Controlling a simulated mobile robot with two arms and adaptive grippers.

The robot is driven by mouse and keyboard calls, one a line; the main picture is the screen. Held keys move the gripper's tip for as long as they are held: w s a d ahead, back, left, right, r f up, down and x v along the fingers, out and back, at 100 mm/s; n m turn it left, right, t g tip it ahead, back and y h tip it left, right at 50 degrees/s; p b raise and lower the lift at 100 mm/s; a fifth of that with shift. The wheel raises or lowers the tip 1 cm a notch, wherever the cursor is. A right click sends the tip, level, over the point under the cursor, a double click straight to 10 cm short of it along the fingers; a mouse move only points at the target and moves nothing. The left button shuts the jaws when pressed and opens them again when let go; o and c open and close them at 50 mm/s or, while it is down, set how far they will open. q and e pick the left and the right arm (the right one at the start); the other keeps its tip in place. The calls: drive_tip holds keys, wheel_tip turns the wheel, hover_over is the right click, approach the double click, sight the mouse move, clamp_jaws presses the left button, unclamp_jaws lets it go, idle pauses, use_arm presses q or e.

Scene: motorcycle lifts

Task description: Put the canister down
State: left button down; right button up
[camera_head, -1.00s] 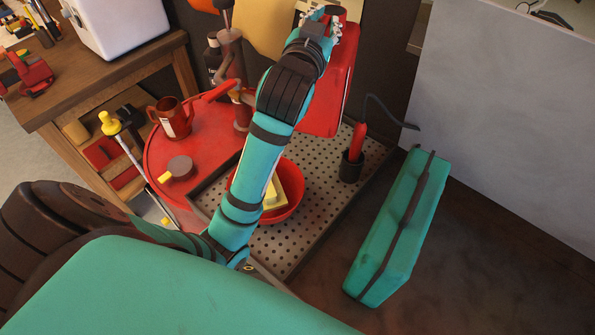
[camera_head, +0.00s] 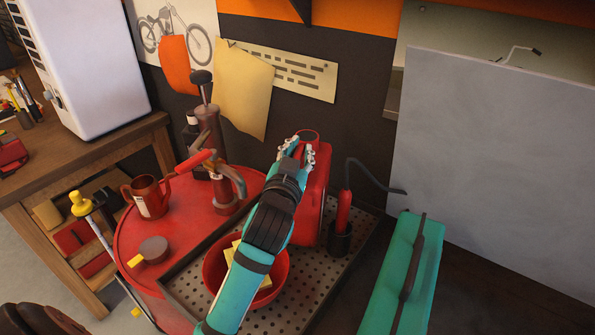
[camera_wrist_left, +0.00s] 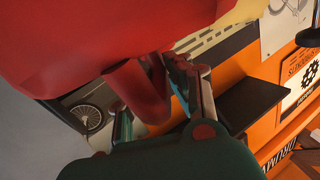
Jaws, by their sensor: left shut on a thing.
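The red canister (camera_head: 318,195) is at the back of the perforated tray (camera_head: 318,278), upright, beside the dark wall. My left gripper (camera_head: 297,150) is at its top and is shut on its handle. In the left wrist view the red canister body (camera_wrist_left: 75,50) fills the upper left, with its handle between my left gripper's fingers (camera_wrist_left: 160,100). My forearm covers part of the canister's left side. I cannot tell whether its base touches the tray. My right gripper is not in view.
A red bowl (camera_head: 276,292) with yellow things in it is on the tray, partly behind my arm. A red-handled tool in a black cup (camera_head: 340,240) stands right of the canister. A red drum top (camera_head: 190,225) holds a jug (camera_head: 148,196). A teal case (camera_head: 405,275) stands at right.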

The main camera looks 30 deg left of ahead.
use_arm(q)
drive_tip(key=shift+f, duration=1.85)
